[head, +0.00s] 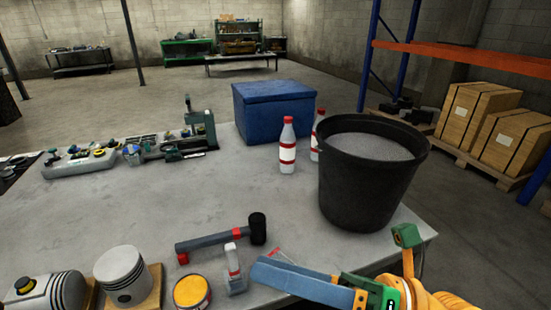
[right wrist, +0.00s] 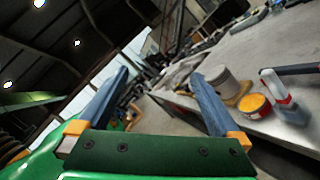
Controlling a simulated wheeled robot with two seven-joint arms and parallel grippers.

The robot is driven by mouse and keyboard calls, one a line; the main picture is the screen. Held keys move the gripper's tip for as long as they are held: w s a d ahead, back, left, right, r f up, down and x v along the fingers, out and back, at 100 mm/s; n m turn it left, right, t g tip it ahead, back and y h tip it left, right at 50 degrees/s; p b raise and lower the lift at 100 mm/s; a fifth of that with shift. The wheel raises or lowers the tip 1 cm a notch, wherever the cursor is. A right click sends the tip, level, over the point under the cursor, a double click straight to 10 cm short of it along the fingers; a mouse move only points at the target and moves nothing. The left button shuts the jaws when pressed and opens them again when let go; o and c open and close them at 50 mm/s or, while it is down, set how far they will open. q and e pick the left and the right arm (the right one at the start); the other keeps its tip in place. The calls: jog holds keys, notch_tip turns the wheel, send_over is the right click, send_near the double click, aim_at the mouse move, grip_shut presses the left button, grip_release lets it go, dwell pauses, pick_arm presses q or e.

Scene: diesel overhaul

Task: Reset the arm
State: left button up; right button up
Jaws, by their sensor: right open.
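My right gripper (head: 268,268) reaches in from the lower right in the head view, over the front edge of the table. In the right wrist view the two blue fingers of the right gripper (right wrist: 160,75) stand wide apart with nothing between them. In the head view its fingers are close to a small white bottle with a red band (head: 233,260) and a black-headed mallet (head: 222,238); I cannot tell the height gap. My left gripper is not in view.
A black bucket of grey granules (head: 368,185) stands at the table's right. A blue box (head: 272,110) and red-capped bottles (head: 287,145) are behind. The table's middle (head: 150,205) is clear.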

jog(key=w+d+r+m+t+h, duration=0.2)
jog(key=w+d+m+t+h, duration=0.25)
jog(key=m+t, duration=0.5)
jog(key=w+d+r+m+t+h, duration=0.1)
jog(key=w+d+m+t+h, duration=0.3)
jog(key=m+t, duration=0.55)
jog(key=w+d+f+m+g+h, duration=0.1)
jog(key=d+f+m+g+h, duration=0.3)
jog(key=d+f+m+h, duration=0.45)
jog(key=w+d+f+m+g+h, duration=0.1)
jog(key=d+f+m+g+h, duration=0.3)
jog(key=f+m, duration=0.7)
jog(key=s+a+f+g+y, duration=0.1)
jog(key=s+a+f+g, duration=0.2)
jog(key=s+f+g, duration=0.5)
jog(key=s+a+f+g, duration=0.2)
jog(key=s+f+g, duration=0.2)
jog(key=s+f, duration=0.6)
notch_tip(320, 180, down, 16)
jog(key=s+g, duration=0.1)
jog(key=s+d+f+g, duration=0.1)
jog(key=s+d+f, duration=0.1)
jog(key=s+f, duration=0.9)
jog(key=shift+s+d, duration=0.2)
jog(key=shift+s, duration=0.55)
